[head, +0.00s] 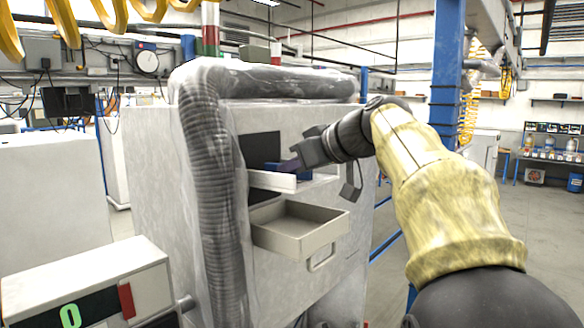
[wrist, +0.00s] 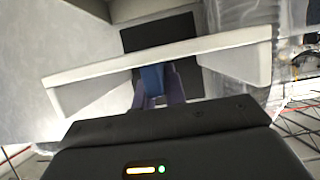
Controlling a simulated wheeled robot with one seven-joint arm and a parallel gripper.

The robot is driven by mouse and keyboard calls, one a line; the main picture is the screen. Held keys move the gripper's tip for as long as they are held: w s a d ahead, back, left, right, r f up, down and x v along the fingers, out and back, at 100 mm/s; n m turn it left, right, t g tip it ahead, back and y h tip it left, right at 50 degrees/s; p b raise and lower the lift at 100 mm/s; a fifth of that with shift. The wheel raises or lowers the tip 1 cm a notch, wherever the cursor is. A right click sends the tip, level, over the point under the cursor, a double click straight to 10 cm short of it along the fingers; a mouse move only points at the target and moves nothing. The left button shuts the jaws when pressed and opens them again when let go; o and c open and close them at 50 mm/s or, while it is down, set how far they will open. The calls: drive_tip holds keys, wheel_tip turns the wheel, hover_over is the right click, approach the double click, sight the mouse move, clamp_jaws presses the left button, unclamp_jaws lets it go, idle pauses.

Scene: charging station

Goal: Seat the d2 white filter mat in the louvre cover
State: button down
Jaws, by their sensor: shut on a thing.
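My gripper (head: 292,165) is at the front of a cabinet, beside a pale drawer-like part (head: 272,181) that juts out of it. In the wrist view the fingers (wrist: 158,98) are shut on a blue block-like handle (wrist: 152,78) at the middle of that part's long white edge (wrist: 150,62). The blue piece also shows in the head view, partly behind the fingers. I cannot make out a white filter mat marked d2, nor a louvre cover, in either view.
Below, an open beige drawer (head: 300,222) stands out from the cabinet (head: 160,190) and looks empty. A plastic-wrapped hose (head: 220,180) runs down the cabinet front. A blue post (head: 447,70) stands behind my arm. A box with a green digit (head: 90,290) is at lower left.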

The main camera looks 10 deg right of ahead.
drive_tip(key=shift+d, duration=0.1)
drive_tip(key=f+b, duration=0.2)
drive_tip(key=b, duration=0.1)
drive_tip(key=shift+s+d+f, duration=0.1)
drive_tip(key=shift+s+f, duration=0.15)
drive_tip(key=shift+f, duration=0.15)
drive_tip(key=shift+f+b, duration=1.7)
drive_tip(key=shift+b, duration=0.3)
drive_tip(key=shift+s+d+f+b, duration=0.1)
drive_tip(key=shift+s+f+b, duration=0.1)
drive_tip(key=shift+f+b, duration=1.45)
drive_tip(key=shift+r, duration=0.15)
idle(0.3)
drive_tip(key=c, duration=1.4)
unclamp_jaws()
drive_tip(key=shift+o, duration=0.2)
drive_tip(key=shift+d, duration=0.1)
